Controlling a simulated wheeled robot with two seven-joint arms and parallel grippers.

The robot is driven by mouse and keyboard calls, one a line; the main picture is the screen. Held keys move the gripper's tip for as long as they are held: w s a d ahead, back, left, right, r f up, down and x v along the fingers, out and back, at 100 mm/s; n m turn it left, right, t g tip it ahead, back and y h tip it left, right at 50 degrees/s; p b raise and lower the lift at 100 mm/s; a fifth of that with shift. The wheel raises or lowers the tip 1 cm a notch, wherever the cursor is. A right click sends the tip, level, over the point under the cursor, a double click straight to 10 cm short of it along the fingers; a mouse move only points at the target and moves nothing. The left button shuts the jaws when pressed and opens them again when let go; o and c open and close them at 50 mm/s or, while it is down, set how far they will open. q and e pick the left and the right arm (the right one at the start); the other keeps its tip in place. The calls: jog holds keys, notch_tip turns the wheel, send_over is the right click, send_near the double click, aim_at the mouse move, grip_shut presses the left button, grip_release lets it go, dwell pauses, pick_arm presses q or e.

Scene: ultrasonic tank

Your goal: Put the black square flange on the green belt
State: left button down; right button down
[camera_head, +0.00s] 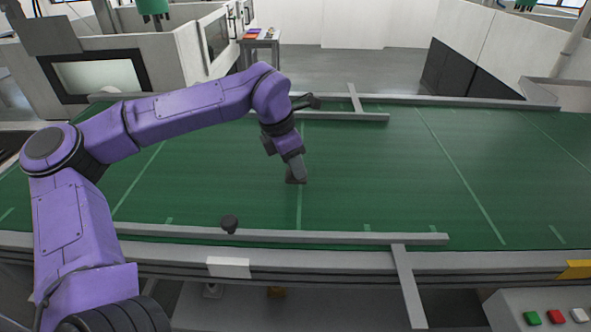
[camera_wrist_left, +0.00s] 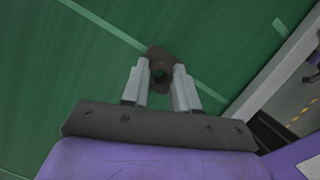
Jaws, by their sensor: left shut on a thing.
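My left arm is purple and reaches in from the left over the green belt (camera_head: 380,180). My left gripper (camera_head: 295,178) is low over the middle of the belt, shut on the black square flange. The black flange (camera_head: 291,181) shows as a small dark edge at the fingertips in the head view. In the left wrist view the flange (camera_wrist_left: 157,56) is a dark piece with a round hole, between the two grey fingers (camera_wrist_left: 160,75). I cannot tell whether the flange touches the belt. My right gripper is not in view.
Another rail (camera_head: 345,116) lies at the far side. Buttons (camera_head: 556,316) sit at the lower right. The belt right of my gripper is clear.

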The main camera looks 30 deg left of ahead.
pick_arm(q)
jog(key=shift+s+f, duration=0.1)
jog(key=shift+f, duration=1.3)
jog(key=c, duration=0.9)
grip_release()
jog(key=shift+f, duration=0.15)
jog(key=shift+o, duration=0.2)
jog(key=shift+r, duration=0.25)
jog(key=v, duration=1.1)
jog(key=shift+r, duration=0.4)
jog(key=shift+s, duration=0.15)
